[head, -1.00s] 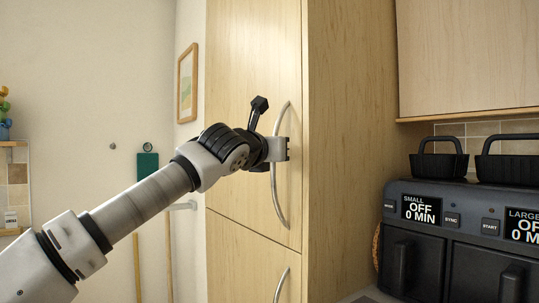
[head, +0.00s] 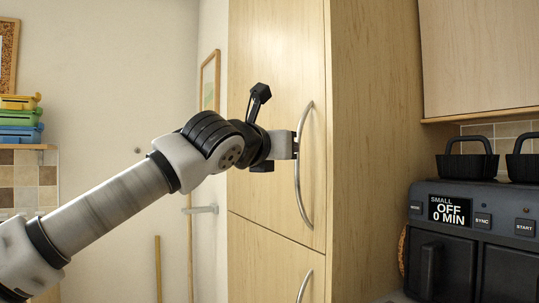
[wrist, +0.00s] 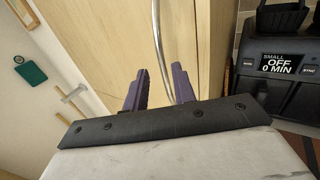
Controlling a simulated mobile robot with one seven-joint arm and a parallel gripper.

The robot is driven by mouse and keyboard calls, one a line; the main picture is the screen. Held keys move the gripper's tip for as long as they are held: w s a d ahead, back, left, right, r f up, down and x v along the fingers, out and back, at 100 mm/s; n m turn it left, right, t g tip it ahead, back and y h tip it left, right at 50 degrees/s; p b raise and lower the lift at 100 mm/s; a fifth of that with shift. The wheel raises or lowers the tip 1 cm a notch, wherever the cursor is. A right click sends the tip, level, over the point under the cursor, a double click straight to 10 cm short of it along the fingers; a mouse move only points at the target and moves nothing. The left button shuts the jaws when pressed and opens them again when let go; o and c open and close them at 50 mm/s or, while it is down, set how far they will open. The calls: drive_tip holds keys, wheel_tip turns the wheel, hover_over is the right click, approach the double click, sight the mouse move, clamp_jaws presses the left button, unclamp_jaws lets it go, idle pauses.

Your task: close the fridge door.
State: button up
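The fridge door (head: 265,110) is the upper light-wood panel of a tall cabinet in the head view. It looks flush with the cabinet side, with no gap that I can see. Its curved metal handle (head: 309,190) runs along the right edge, and also shows in the wrist view (wrist: 157,35). My gripper (head: 297,146) is at the handle's middle, in front of the door. In the wrist view my gripper (wrist: 160,88) has its two dark fingers apart, with the handle's lower end showing between them. I cannot tell whether a finger touches the handle or door.
A lower door (head: 265,260) with its own handle is below. A black air fryer (head: 455,240) stands on the right under a wall cupboard (head: 480,60). A wall rail (head: 200,209) and a wooden pole (head: 158,265) are to the left of the cabinet.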

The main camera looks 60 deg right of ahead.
drive_tip(key=a, duration=0.5)
drive_tip(key=shift+s+a+b, duration=0.35)
